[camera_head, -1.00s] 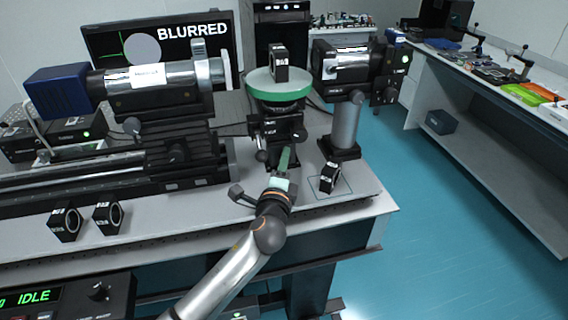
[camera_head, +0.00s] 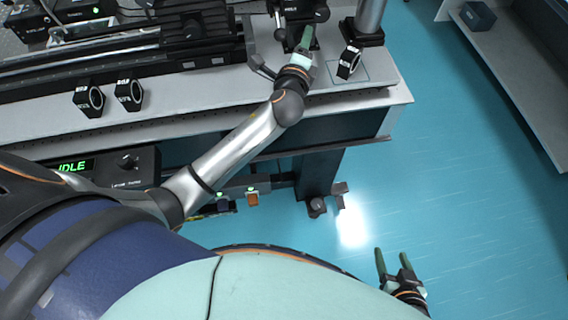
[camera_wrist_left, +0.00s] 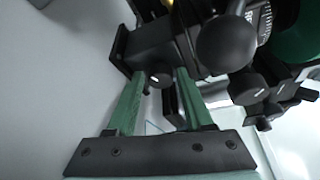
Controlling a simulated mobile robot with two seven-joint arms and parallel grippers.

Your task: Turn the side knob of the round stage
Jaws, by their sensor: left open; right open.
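The round stage is mostly cut off at the top of the head view; only its black lower body (camera_head: 290,10) shows. In the left wrist view, part of its green disc (camera_wrist_left: 302,38) shows at upper right. My left gripper (camera_head: 306,36) is at the front of the stage. In the left wrist view, its green fingers (camera_wrist_left: 160,78) are open, with a small dark knob (camera_wrist_left: 161,81) with a white mark between their tips. I cannot tell whether they touch it. A similar knob (camera_wrist_left: 246,89) sits to the right. My right gripper (camera_head: 394,257) is open and empty above the floor.
A small black mount (camera_head: 349,62) stands right of my left gripper, close to a black post base (camera_head: 362,33). Two more mounts (camera_head: 89,98) stand at the table's left front. A large black ball (camera_wrist_left: 228,45) is just beyond the fingers. The floor (camera_head: 450,200) at right is clear.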

